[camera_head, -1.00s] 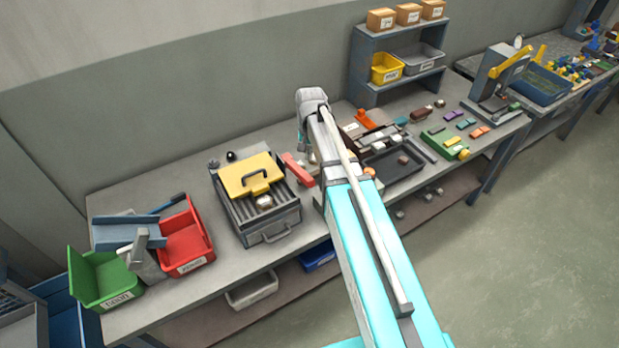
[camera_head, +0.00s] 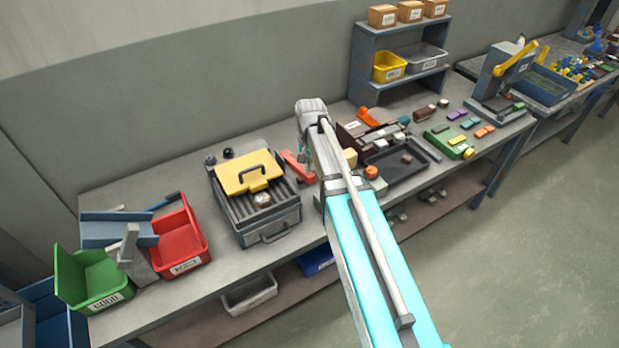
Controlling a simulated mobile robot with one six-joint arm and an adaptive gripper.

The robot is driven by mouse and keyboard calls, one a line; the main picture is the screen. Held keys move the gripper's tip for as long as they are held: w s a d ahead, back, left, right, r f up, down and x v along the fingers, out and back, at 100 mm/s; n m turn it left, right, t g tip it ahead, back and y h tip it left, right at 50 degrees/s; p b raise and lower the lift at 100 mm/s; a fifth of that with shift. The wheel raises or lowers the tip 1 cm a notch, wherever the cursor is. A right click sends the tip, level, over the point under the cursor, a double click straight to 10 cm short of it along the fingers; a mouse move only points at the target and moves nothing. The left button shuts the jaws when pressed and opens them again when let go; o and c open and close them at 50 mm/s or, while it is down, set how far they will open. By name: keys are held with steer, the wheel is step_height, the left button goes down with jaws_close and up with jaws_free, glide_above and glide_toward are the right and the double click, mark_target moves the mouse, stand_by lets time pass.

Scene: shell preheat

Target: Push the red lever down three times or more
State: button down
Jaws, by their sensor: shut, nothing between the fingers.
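The red lever (camera_head: 297,166) is a short bar slanting down to the right, just right of the grey grill box (camera_head: 268,222) on the bench. Its right end is close to my arm and partly hidden by it. My gripper (camera_head: 307,152) points down beside the lever's right part, mostly hidden behind my own arm. It is shut and empty as far as it shows. I cannot tell whether it touches the lever. The grill box has dark slats, a yellow plate with a black handle (camera_head: 250,175) on top, and a small pale block on the slats.
Red (camera_head: 180,250) and green (camera_head: 92,282) bins stand at the bench's left end. A black tray (camera_head: 400,165) and several small parts lie right of my arm. A shelf (camera_head: 362,60) with boxes stands behind. The bench top behind the grill box is mostly bare.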

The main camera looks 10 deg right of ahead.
mark_target(309, 175)
steer(key=shift+f, duration=0.3)
step_height(309, 175, down, 4)
steer(key=b, duration=0.4)
steer(key=shift+f+b, duration=0.15)
steer(key=shift+b, duration=0.15)
stand_by(0.5)
